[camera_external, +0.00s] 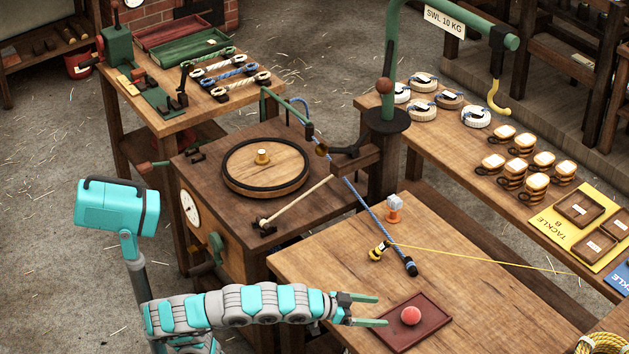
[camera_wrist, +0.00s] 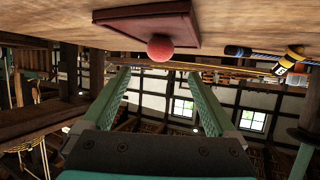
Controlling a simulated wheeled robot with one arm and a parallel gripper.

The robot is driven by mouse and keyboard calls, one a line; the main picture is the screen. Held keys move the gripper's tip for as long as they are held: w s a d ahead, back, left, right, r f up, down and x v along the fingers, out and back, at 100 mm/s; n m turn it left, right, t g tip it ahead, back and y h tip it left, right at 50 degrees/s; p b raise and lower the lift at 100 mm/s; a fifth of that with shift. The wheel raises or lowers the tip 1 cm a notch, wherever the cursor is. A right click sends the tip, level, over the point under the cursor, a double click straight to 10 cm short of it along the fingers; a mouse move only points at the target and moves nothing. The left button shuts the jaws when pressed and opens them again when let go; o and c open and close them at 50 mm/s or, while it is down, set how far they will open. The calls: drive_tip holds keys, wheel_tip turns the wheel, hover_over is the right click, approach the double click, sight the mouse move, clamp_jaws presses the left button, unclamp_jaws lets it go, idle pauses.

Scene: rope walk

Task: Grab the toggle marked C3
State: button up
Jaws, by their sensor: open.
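No mark C3 is legible in either view, so I cannot tell which thing is that toggle. My gripper (camera_external: 381,310) is open and empty, beside a dark red tray (camera_external: 412,337) on the front wooden table. A red ball (camera_external: 411,315) rests in the tray, just beyond the fingertips. In the wrist view, which looks upside down, both green fingers (camera_wrist: 160,76) are spread below the ball (camera_wrist: 160,48). A small yellow and black piece (camera_external: 376,254) with a light label lies on the table; it also shows in the wrist view (camera_wrist: 284,65).
A blue rope (camera_external: 370,206) slopes down to a black end on the table. A thin yellow line (camera_external: 480,258) runs right from the yellow piece. An orange and grey item (camera_external: 394,208) stands behind. A turntable (camera_external: 266,167) and a hoist post (camera_external: 387,70) stand farther back. The table's front left is clear.

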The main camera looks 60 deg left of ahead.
drive_tip(key=shift+c, duration=0.4)
drive_tip(key=c, duration=0.4)
drive_tip(key=shift+o, duration=0.2)
